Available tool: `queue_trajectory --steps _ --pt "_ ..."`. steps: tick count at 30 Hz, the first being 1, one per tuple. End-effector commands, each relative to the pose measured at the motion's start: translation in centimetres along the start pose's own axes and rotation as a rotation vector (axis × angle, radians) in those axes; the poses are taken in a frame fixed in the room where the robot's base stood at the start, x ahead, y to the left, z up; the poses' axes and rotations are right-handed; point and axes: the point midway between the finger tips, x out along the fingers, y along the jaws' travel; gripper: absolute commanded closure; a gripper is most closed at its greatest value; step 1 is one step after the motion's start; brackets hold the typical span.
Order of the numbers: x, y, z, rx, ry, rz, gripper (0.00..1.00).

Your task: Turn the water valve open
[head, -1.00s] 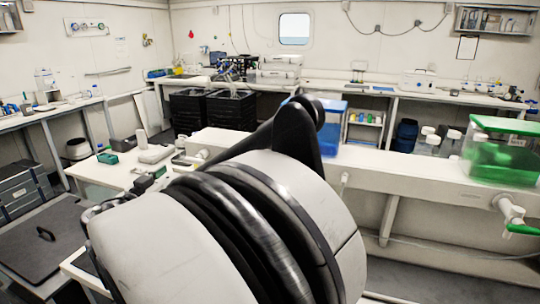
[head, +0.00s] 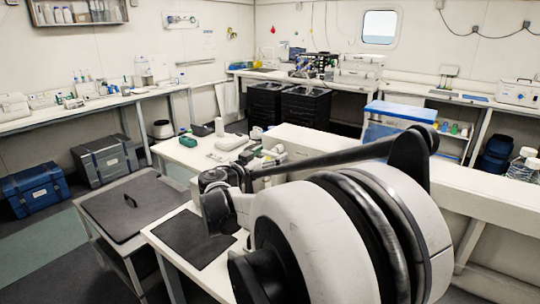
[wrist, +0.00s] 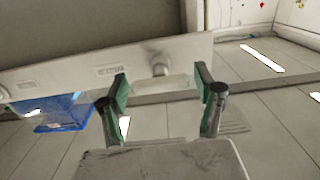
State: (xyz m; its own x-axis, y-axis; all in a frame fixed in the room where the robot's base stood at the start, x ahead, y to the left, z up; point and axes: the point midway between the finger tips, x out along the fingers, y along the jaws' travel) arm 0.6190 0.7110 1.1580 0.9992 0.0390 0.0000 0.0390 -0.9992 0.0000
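No green-handled valve shows in the head view now. In the wrist view, a short pale fitting (wrist: 160,68) sticks out of the lower edge of a long white panel, seen between my fingers and beyond them. I cannot tell whether it is the water valve, and no handle shows on it. My gripper (wrist: 161,77) is open, its two dark fingers with green pads apart and nothing held between them. In the head view my arm reaches left over the white table, and the fingertips cannot be made out there.
Black crates (head: 305,105) stand behind. A small white table (head: 170,232) with a dark mat and a grey cart (head: 130,205) are at the left. Blue and grey cases lie on the floor.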

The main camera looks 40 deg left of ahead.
Motion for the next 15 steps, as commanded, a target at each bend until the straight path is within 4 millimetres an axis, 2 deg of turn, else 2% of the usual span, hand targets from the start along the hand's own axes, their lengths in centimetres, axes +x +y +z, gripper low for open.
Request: queue_trajectory --steps 1,8,15 --pt "-0.01 0.00 0.00 0.000 0.000 0.000 0.43" --pt "-0.03 0.00 -0.01 0.000 0.000 0.000 0.74" --pt "-0.03 0.00 0.03 -0.017 0.000 0.000 0.76"
